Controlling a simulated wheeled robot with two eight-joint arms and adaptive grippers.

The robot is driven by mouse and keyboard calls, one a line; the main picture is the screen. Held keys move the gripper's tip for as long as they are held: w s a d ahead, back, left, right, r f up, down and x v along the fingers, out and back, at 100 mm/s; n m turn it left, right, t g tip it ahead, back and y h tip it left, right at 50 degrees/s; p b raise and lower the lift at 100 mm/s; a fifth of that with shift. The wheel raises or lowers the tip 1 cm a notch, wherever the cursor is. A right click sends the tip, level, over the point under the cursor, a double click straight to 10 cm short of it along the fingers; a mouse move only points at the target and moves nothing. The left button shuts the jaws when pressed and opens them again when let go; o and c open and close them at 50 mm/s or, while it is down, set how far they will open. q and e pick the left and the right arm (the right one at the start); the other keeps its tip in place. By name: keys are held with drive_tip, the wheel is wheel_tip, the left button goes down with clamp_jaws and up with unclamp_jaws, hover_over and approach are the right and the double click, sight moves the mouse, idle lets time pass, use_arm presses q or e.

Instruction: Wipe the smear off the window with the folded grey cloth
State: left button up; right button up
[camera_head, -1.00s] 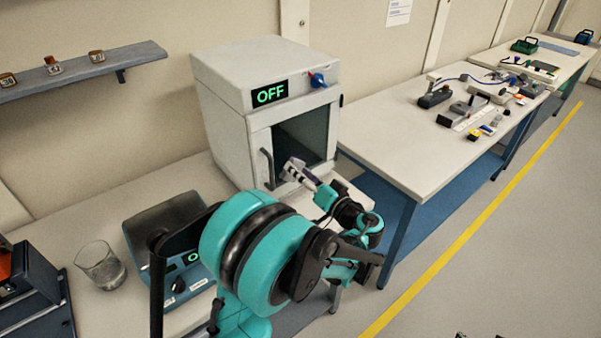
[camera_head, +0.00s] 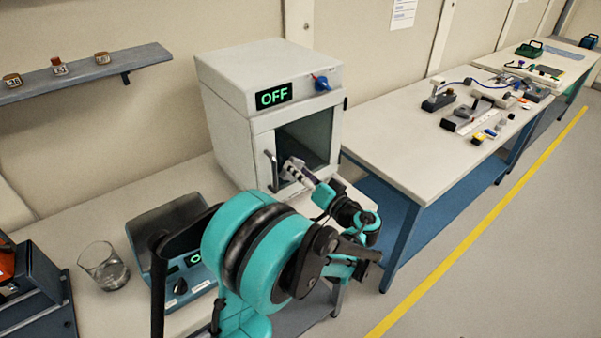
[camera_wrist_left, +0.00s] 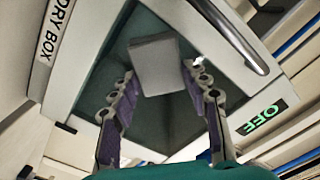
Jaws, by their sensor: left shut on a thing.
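The window (camera_head: 308,140) is a dark green pane in the door of a white dry box (camera_head: 225,130). It fills much of the left wrist view (camera_wrist_left: 150,20). My left gripper (camera_head: 289,167) is at the lower part of the pane, just right of the door handle. In the left wrist view it is shut on the folded grey cloth (camera_wrist_left: 157,66), a pale square pad at the fingertips facing the glass. I cannot tell whether the cloth touches the pane. I cannot make out the smear. My right gripper is not in view.
The door handle (camera_head: 271,172) stands out beside my gripper. A blue knob (camera_head: 321,84) and an OFF display (camera_head: 273,95) sit above the door. A glass beaker (camera_head: 104,266) and a teal instrument (camera_head: 165,225) are on the bench at left.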

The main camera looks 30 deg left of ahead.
sight(303, 160)
use_arm(q)
drive_tip(key=shift+w, duration=0.1)
drive_tip(key=shift+w+d, duration=0.4)
drive_tip(key=shift+w, duration=0.4)
drive_tip(key=shift+w+d, duration=0.4)
drive_tip(key=shift+w, duration=0.4)
drive_tip(key=shift+w+a, duration=0.1)
drive_tip(key=shift+w, duration=0.05)
drive_tip(key=shift+s+a, duration=0.3)
drive_tip(key=shift+s, duration=0.3)
drive_tip(key=shift+s+a, duration=0.3)
drive_tip(key=shift+s, duration=0.35)
drive_tip(key=shift+s+a, duration=0.3)
drive_tip(key=shift+s, duration=0.3)
drive_tip(key=shift+v, duration=2.95)
drive_tip(key=shift+d, duration=0.1)
